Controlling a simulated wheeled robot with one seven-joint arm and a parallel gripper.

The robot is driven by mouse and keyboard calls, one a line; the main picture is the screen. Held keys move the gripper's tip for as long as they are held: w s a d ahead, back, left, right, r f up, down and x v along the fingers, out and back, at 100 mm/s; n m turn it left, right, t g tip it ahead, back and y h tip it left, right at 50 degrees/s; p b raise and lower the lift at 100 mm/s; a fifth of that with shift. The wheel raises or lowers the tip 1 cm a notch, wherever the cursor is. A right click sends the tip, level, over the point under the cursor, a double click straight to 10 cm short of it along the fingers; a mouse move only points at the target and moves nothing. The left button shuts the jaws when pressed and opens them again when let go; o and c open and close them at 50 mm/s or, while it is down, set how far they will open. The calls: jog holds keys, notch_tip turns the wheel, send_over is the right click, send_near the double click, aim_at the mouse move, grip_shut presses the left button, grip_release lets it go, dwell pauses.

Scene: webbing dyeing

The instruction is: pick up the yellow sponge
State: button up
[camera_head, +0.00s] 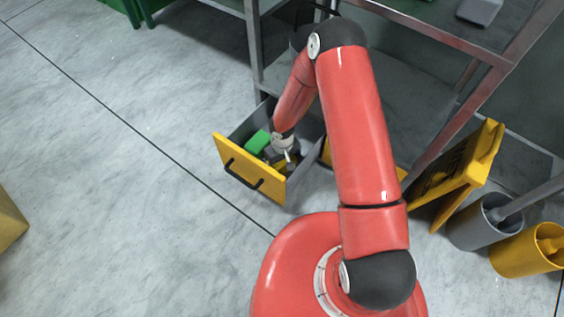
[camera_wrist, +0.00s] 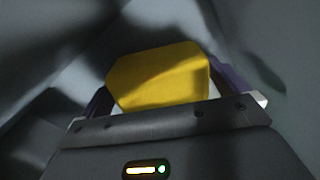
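The yellow sponge (camera_wrist: 160,78) lies between the two fingers of my gripper in the wrist view, with a dark shadow across it. My gripper (camera_wrist: 165,82) has its fingers wide apart, one on each side of the sponge; I cannot tell whether they touch it. In the head view my gripper (camera_head: 289,158) reaches down into an open drawer (camera_head: 252,182) with a yellow front. A small patch of yellow shows beside it there, partly hidden by the gripper.
A green item (camera_head: 258,141) lies in the drawer, left of my gripper. The drawer's grey walls are close around the hand. A metal shelf rack (camera_head: 440,30) stands above and behind. A yellow folding sign (camera_head: 462,170) and a grey bin (camera_head: 478,225) stand at right.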

jog(key=c, duration=0.8)
notch_tip(320, 180, up, 20)
jog(key=p, duration=0.4)
